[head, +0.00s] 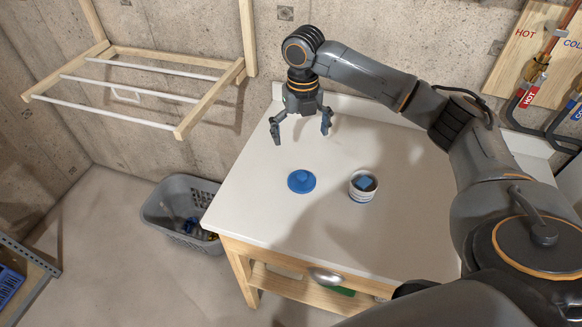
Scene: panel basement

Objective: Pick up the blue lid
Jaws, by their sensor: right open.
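The blue lid (301,181) is a round disc with a raised knob. It lies flat on the white countertop (262,215), left of a small white container (362,187). The container is open at the top, with something blue inside. My right gripper (301,137) is open and empty above the counter, on the far side of the lid and apart from it. Its fingers point down and are spread wide. My left gripper is not in view.
A grey laundry basket (168,206) with items inside stands on the floor left of the counter. A wooden drying rack (150,85) juts from the concrete wall. Pipes (540,75) run at the upper right. The counter around the lid is clear.

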